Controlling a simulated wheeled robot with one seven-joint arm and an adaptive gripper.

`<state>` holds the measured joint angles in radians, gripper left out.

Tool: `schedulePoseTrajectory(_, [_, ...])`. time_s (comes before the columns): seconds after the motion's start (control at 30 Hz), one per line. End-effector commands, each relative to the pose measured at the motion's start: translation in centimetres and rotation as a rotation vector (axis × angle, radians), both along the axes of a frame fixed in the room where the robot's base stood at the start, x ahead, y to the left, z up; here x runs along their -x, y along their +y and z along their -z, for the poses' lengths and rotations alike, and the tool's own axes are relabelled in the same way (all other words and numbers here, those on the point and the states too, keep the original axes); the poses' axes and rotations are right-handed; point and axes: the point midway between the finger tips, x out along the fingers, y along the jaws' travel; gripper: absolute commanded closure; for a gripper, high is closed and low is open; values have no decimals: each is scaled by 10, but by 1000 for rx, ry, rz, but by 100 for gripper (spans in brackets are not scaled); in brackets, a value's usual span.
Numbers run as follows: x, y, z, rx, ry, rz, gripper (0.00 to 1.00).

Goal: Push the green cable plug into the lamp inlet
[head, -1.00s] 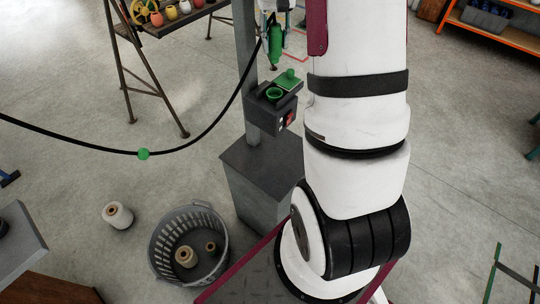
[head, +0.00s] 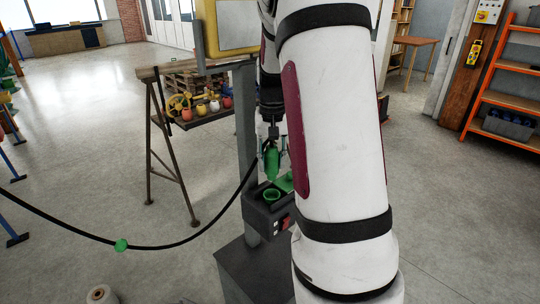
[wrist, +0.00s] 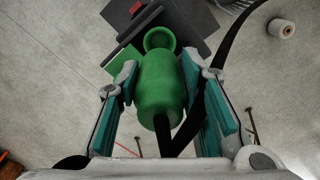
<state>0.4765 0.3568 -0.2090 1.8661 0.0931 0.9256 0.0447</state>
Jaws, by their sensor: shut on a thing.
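My gripper (wrist: 162,95) is shut on the green cable plug (wrist: 160,82), with one finger pad on each side of it. The plug also shows in the head view (head: 272,163), roughly upright above the lamp inlet. The lamp inlet (head: 271,196) is a round green socket on top of a dark box (head: 265,219), with a green lid (head: 286,182) standing open beside it. In the wrist view the inlet's green ring (wrist: 160,37) lies just beyond the plug's front end. The plug and inlet look apart in the head view; the plug's tip is partly hidden in the wrist view.
The box is fixed to a grey post (head: 246,120) on a grey base (head: 240,270). A trestle rack (head: 170,150) stands behind.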

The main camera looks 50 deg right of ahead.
Motion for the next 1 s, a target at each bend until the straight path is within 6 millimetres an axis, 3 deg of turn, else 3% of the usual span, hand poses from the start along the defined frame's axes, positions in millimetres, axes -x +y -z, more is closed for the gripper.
schedulePoseTrajectory(0.6, [-1, 0, 51, -1, -1, 0, 100])
schedulePoseTrajectory(1.0, [0, 0, 64, 0, 0, 0, 100])
